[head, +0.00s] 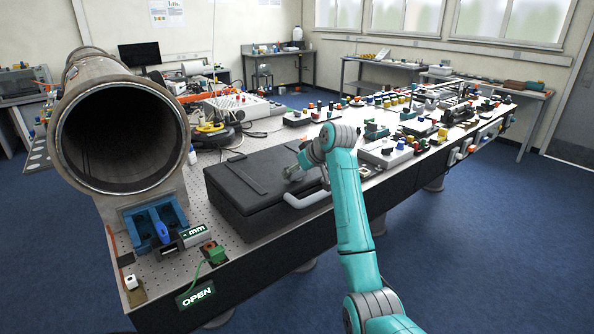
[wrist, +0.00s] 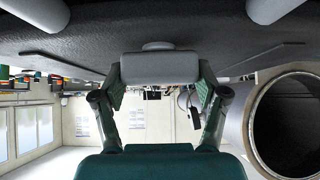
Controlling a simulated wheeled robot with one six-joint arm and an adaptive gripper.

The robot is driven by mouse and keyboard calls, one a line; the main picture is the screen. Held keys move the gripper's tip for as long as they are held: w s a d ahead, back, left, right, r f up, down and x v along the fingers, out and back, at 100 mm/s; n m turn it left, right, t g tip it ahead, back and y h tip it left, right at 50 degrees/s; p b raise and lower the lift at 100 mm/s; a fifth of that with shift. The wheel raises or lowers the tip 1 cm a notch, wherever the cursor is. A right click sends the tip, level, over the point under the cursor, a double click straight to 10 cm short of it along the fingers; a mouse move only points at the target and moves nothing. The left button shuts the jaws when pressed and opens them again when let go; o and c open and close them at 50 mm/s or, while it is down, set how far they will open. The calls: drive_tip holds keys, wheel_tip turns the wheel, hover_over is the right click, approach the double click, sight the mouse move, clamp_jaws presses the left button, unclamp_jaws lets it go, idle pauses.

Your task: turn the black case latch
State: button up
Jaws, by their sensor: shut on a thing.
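The black case (head: 240,180) lies closed on the perforated table, with a pale grey handle (head: 305,199) on its near right side. In the wrist view, which is upside down, the case's dark surface (wrist: 60,48) fills the top. A grey latch (wrist: 158,66) with a rounded knob sits in the middle of that view. My gripper (wrist: 160,80) has one finger on each side of the latch and is shut on it. In the head view my gripper (head: 297,171) is at the case's right part, and my arm and wrist partly hide the latch there.
A large metal pipe (head: 118,135) stands left of the case, and shows at the right of the wrist view (wrist: 290,120). A blue block (head: 152,222) and an OPEN sign (head: 196,294) are at the near left. Several small valves and switches (head: 400,140) crowd the table to the right.

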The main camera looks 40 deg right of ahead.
drive_tip(key=n+y, duration=0.2)
drive_tip(key=n, duration=0.1)
drive_tip(key=n+g+y, duration=0.1)
drive_tip(key=n+y, duration=0.1)
drive_tip(key=n, duration=0.1)
drive_tip(key=shift+n+g+y, duration=0.3)
drive_tip(key=shift+y, duration=0.1)
drive_tip(key=n+g+y, duration=0.2)
drive_tip(key=n, duration=0.1)
drive_tip(key=shift+n+g+y, duration=0.5)
drive_tip(key=shift+n+g, duration=0.4)
drive_tip(key=shift+n, duration=0.7)
drive_tip(key=shift+n+g, duration=0.3)
drive_tip(key=shift+n, duration=0.1)
drive_tip(key=o, duration=1.2)
drive_tip(key=shift+c, duration=0.2)
